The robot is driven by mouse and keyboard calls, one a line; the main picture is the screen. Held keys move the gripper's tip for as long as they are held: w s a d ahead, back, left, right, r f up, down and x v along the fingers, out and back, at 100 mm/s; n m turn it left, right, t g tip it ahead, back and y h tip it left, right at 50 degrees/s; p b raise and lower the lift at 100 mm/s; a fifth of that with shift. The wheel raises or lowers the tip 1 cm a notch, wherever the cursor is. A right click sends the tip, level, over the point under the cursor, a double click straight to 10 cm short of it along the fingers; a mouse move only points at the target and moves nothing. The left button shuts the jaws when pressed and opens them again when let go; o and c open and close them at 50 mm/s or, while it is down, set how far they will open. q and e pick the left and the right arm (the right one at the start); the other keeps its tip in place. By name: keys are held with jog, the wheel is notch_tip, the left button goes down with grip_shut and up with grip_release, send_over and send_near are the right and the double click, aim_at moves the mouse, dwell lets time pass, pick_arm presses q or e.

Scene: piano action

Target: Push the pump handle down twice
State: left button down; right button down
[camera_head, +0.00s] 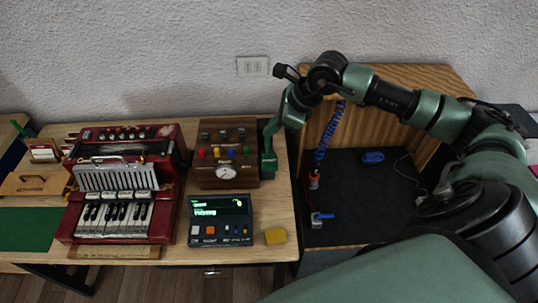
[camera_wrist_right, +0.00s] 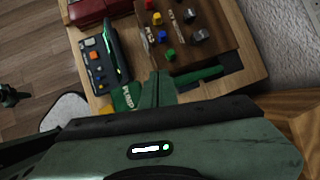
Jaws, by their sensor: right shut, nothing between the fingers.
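My right gripper (camera_head: 268,163) points down at the right side of a brown wooden box with a round gauge (camera_head: 228,172). It is shut and empty. In the right wrist view its green fingers (camera_wrist_right: 158,90) are close to the table's edge. My left gripper is not in view.
A red accordion-like keyboard (camera_head: 115,185) stands on the left of the wooden table (camera_head: 262,205). A dark device with a green screen (camera_head: 220,222) and a yellow block (camera_head: 276,235) are in front of the box. A dark-floored wooden bin (camera_head: 350,200) with a blue coiled hose (camera_head: 330,132) is to the right.

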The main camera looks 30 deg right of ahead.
jog(key=shift+s+a+f+b, duration=0.15)
jog(key=shift+s+f+b, duration=0.1)
jog(key=shift+f+b, duration=0.45)
jog(key=shift+s+a+f+b, duration=0.15)
jog(key=shift+s+f+b, duration=0.1)
jog(key=shift+f+b, duration=0.35)
jog(key=shift+f, duration=0.1)
dwell(1.0)
jog(key=shift+s+a+f+b, duration=0.15)
jog(key=shift+f+b, duration=0.15)
jog(key=shift+b, duration=0.3)
